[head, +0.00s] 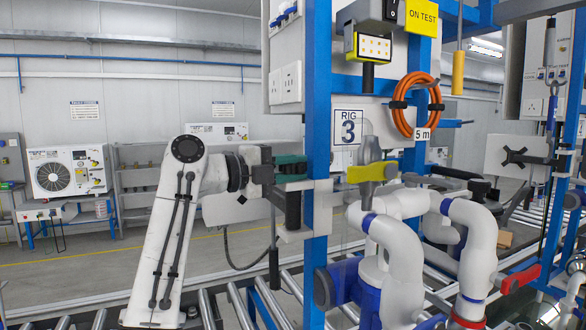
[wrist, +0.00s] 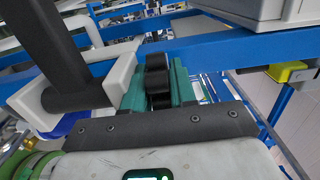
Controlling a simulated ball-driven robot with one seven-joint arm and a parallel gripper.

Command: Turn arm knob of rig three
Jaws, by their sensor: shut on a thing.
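Rig three carries a white sign (head: 348,127) with "RIG 3" beside its blue post (head: 318,120). My gripper (head: 291,168) reaches the post from the left in the head view, at the pale bracket that holds a black bar (head: 292,210). In the wrist view the green fingers of my gripper (wrist: 158,88) are shut on a black ridged knob (wrist: 157,78), one finger on each side. The pale bracket (wrist: 118,82) and thick black bar (wrist: 55,45) are just left of the knob. In the head view the fingers hide the knob.
An orange hose coil (head: 416,105) and a grey box (head: 285,68) hang above. A roller conveyor (head: 235,300) runs below. Blue rails (wrist: 225,45) cross behind the knob in the wrist view.

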